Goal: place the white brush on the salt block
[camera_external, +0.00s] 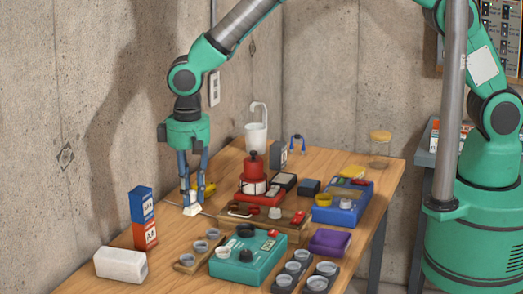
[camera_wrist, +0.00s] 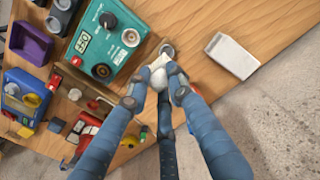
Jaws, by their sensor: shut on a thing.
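The white brush (camera_external: 192,210) is between the fingertips of my gripper (camera_external: 193,197), low at the left part of the wooden table. In the wrist view its pale part (camera_wrist: 158,76) shows between the closed fingers of my gripper (camera_wrist: 161,82); the fingers hide some of it. I cannot tell whether it touches the table. The salt block (camera_external: 121,264) is a whitish block lying at the table's front left corner, apart from my gripper. In the wrist view the block (camera_wrist: 231,56) lies to the upper right of the fingertips, its visible top bare.
A blue and red box stack (camera_external: 143,218) stands between my gripper and the block. A tray of round cups (camera_external: 199,250) and a teal device (camera_external: 248,258) lie to the right. Bare wood (camera_wrist: 203,82) shows around the block. The concrete wall is close on the left.

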